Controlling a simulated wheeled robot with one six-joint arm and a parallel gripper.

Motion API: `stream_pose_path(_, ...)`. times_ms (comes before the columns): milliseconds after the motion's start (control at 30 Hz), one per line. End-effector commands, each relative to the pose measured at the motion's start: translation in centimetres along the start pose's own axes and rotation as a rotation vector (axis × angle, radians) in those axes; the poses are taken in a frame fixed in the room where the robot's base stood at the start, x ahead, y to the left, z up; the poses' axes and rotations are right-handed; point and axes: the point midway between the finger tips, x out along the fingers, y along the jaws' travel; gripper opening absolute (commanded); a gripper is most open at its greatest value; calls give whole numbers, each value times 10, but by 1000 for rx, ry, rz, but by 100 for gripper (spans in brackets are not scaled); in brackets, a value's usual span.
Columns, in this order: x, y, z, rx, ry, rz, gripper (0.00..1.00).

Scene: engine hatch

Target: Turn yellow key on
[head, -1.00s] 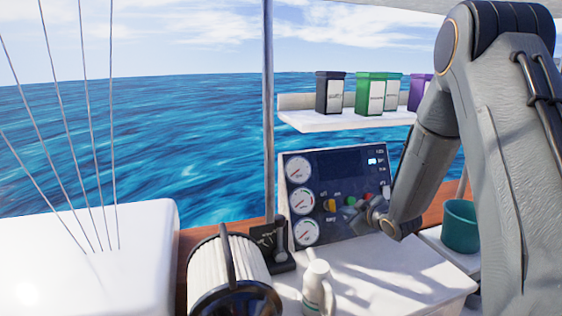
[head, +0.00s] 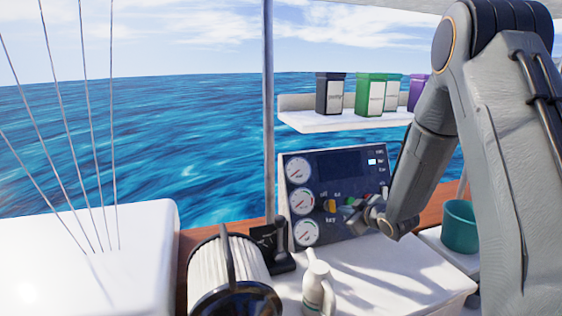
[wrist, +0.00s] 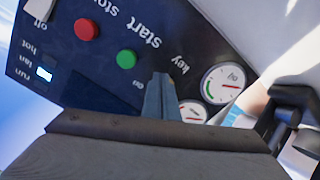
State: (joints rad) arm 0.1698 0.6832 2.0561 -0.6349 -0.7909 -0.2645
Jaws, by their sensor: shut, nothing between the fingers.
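The yellow key (head: 331,205) sits on the dark control panel (head: 345,165), just right of the gauges. In the head view my gripper (head: 347,212) is in front of the panel, close to the right of the key. I cannot tell whether they touch. In the wrist view the fingers (wrist: 162,92) are together with nothing seen between them, between the printed words "on" and "key". The key does not show there, so my gripper likely hides it.
A green button (wrist: 126,59) and a red button (wrist: 86,29) are close to the fingers. Round gauges (head: 303,202) line the panel's left side. A black lever (head: 280,248) and white jug (head: 318,288) stand below. A shelf (head: 345,122) with boxes is above.

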Motion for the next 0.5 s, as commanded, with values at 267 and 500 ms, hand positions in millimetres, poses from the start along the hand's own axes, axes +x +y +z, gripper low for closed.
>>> stream_pose_path(267,0,-1,-3,0,0,0,0)
stream_pose_path(500,0,-2,-4,0,1,0,0)
